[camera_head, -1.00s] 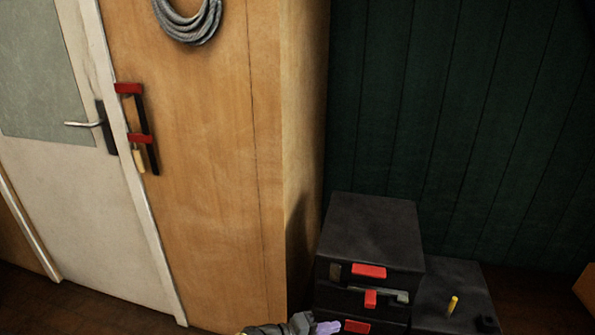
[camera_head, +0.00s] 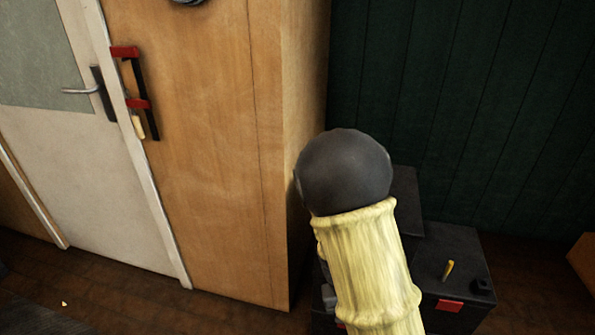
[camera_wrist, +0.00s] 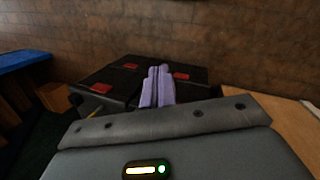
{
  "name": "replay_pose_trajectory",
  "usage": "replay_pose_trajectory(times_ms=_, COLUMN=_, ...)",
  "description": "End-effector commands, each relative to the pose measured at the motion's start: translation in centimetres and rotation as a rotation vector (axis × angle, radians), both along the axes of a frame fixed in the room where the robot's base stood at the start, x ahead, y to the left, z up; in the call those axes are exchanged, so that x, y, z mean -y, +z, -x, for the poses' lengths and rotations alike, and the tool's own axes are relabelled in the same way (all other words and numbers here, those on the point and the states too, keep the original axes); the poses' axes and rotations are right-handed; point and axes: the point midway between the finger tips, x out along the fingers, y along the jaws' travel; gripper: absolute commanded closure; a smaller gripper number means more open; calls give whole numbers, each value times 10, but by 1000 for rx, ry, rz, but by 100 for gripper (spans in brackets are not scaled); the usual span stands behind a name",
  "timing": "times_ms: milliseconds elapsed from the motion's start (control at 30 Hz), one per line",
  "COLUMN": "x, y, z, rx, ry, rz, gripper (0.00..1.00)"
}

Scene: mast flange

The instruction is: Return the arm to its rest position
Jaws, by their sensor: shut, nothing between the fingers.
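My gripper (camera_wrist: 158,86) shows in the wrist view as two pale purple fingers side by side. They are shut with nothing between them. Behind the fingers, and apart from them as far as I can tell, are black cases with red latches (camera_wrist: 105,90). In the head view my arm, with a yellow sleeve and a dark rounded joint, rises from the bottom edge right of the middle. It hides much of the stacked black cases (camera_head: 410,205). The gripper itself does not show in the head view.
A wooden cabinet (camera_head: 215,150) stands left of my arm, with a red and black clamp (camera_head: 135,85) hanging beside a pale door (camera_head: 85,185). A lower black case (camera_head: 455,255) carries a yellow-handled item (camera_head: 447,270). Bare floor (camera_head: 120,285) lies at lower left.

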Motion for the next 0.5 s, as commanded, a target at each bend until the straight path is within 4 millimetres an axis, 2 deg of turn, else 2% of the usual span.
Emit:
replay_pose_trajectory(times_ms=300, x=6, y=64, z=11, rx=175, ry=-31, rz=-207, gripper=100)
replay_pose_trajectory(times_ms=500, x=13, y=94, z=19, rx=279, ry=-24, rz=-258, gripper=100)
